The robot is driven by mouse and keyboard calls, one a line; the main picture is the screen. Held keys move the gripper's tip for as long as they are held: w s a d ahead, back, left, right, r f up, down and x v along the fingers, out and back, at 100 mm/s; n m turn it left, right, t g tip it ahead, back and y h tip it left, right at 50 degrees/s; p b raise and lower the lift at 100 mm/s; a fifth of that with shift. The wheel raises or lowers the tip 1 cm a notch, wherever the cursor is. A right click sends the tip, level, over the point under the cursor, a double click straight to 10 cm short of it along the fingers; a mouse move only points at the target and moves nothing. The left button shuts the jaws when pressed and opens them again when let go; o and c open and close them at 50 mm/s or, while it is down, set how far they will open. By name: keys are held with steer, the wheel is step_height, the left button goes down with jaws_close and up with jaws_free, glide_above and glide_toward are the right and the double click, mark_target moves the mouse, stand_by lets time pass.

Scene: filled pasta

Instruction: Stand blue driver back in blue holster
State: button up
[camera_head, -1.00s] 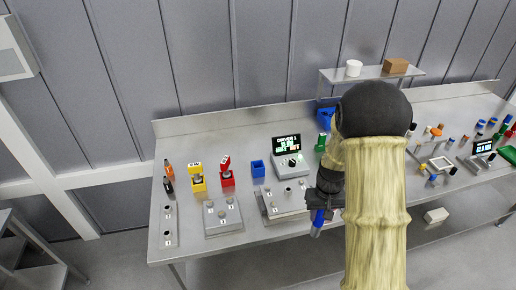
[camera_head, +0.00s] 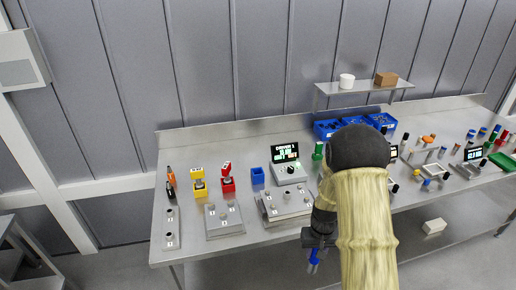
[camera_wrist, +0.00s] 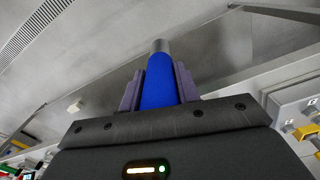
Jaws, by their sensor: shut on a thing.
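The blue driver (camera_wrist: 158,82) is clamped between the two fingers of my gripper (camera_wrist: 158,88) in the wrist view, with a grey metal tip beyond its blue body. In the head view the blue driver (camera_head: 314,258) hangs below my gripper (camera_head: 314,244), in front of the bench's front edge. The blue holster (camera_head: 257,176) is an open-topped blue box on the bench, beside the red holder, and looks empty. My gripper is to the right of the holster and nearer the camera, apart from it.
A yellow holder (camera_head: 200,188) and a red holder (camera_head: 228,184) with drivers stand left of the blue holster. A display box (camera_head: 290,170) stands right of it, with grey fixture blocks (camera_head: 286,203) in front. Blue bins (camera_head: 327,129) sit at the back.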

mark_target(312, 271)
steer(key=shift+m, duration=0.4)
steer(key=f+b, duration=0.1)
steer(key=f, duration=0.2)
steer(key=f+b, duration=0.1)
steer(key=f, duration=0.3)
steer(key=f+b, duration=0.2)
steer(key=f, duration=0.2)
steer(key=shift+s+f, duration=0.1)
steer(key=shift+s, duration=0.2)
